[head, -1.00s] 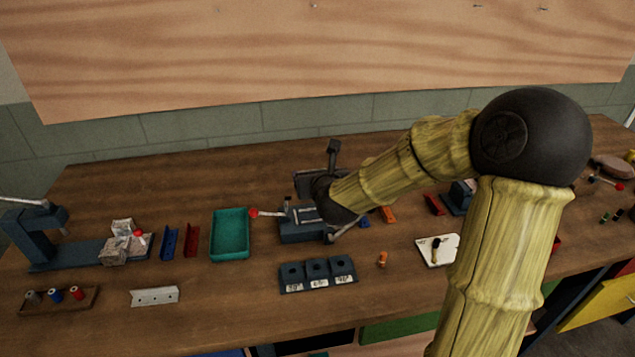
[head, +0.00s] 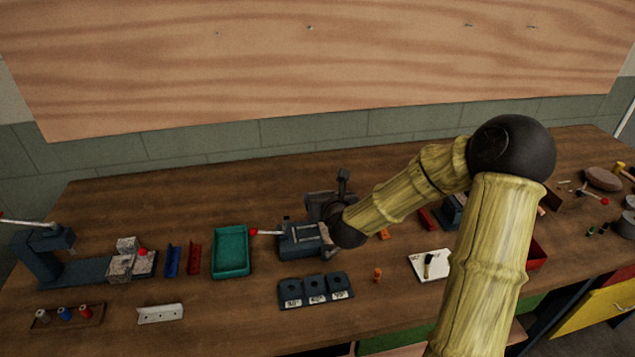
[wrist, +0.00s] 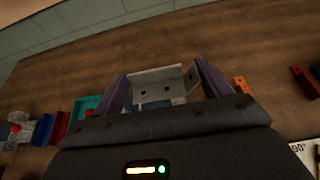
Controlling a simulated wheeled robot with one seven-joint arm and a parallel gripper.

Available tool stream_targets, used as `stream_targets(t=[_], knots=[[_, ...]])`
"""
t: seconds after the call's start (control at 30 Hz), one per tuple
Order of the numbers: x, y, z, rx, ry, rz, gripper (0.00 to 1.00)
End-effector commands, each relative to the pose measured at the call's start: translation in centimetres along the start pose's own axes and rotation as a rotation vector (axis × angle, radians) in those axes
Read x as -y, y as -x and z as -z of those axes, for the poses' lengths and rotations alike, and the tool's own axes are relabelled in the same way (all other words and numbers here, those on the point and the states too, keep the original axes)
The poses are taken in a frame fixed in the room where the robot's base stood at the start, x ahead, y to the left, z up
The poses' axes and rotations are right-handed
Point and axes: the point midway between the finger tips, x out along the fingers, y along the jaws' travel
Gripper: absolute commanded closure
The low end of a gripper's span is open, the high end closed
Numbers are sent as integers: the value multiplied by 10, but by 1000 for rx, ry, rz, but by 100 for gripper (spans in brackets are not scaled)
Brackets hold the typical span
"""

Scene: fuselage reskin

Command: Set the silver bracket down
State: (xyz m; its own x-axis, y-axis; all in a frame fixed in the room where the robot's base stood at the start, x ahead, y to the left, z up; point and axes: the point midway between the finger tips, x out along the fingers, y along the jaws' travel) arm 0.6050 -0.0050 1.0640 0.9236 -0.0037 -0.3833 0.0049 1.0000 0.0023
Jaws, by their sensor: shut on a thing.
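In the wrist view the silver bracket (wrist: 160,82), a bent metal angle with small holes, sits between the two purple fingers of my gripper (wrist: 162,85). The gripper is shut on it and holds it in front of the palm. In the head view my gripper (head: 330,207) is at the right end of the blue-grey vise (head: 300,240), mostly hidden behind my arm, and the bracket cannot be made out there. Whether the bracket touches anything below cannot be told.
A teal tray (head: 232,252) stands left of the vise, with red (head: 194,257) and blue (head: 172,261) channels beside it. A block with three holes (head: 315,290) lies in front. Another pale angle strip (head: 160,313) lies at front left. Bare wood shows behind the vise.

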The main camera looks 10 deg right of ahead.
Motion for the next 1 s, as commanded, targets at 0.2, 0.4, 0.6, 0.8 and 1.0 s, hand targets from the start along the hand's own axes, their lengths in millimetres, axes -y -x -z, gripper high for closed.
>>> stream_targets(t=[0.2, 0.4, 0.6, 0.8, 1.0], knots=[[12, 1, 6, -7, -4, -5, 45], [13, 8, 22, -8, -3, -11, 45], [8, 23, 38, -7, -1, -13, 45], [-2, 42, 52, -5, -1, -10, 45], [-5, 50, 62, 1, 1, -5, 45]])
